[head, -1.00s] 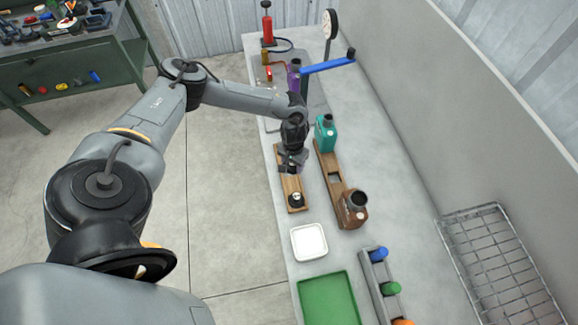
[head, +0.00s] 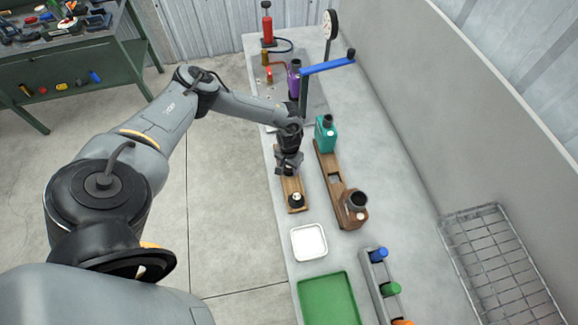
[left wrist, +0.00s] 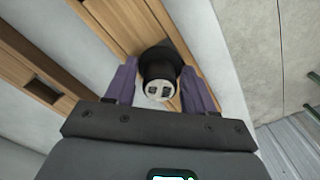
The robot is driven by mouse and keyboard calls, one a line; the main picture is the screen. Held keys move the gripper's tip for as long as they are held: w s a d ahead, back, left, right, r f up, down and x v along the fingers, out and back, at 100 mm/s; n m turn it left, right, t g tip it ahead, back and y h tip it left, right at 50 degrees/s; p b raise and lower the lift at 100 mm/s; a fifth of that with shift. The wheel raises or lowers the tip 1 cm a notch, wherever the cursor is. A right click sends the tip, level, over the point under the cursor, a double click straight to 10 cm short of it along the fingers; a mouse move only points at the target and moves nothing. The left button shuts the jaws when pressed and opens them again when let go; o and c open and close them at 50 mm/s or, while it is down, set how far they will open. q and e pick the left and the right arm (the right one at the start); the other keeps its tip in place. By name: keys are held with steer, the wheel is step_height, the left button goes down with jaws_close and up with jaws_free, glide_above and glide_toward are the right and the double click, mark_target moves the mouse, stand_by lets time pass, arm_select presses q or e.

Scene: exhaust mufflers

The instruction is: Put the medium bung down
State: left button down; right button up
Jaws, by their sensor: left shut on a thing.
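My left gripper (head: 288,163) is over the slim wooden board (head: 288,183) on the bench. In the left wrist view, its two purple fingers (left wrist: 160,88) are shut on the medium bung (left wrist: 160,65), a black plug with a pale metal top. Wood of the board lies behind the bung. I cannot tell whether the bung's lower end touches the board. Another black bung with a pale top (head: 296,200) stands at the board's near end. My right gripper is in neither view.
A second wooden stand (head: 333,175) to the right carries a teal bottle (head: 325,134) and a dark cup-like part (head: 356,200). A white tray (head: 295,246), a green tray (head: 327,300) and a rack with coloured plugs (head: 389,289) are nearer. A wire basket (head: 500,260) is at right.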

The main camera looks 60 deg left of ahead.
arm_select(q)
steer(key=shift+f, duration=0.1)
steer(key=shift+f, duration=0.35)
steer(key=shift+c, duration=2)
jaws_free()
steer(key=shift+r, duration=0.1)
steer(key=shift+r, duration=0.6)
step_height(320, 180, up, 12)
steer(key=shift+f, duration=0.2)
steer(key=shift+p, duration=0.3)
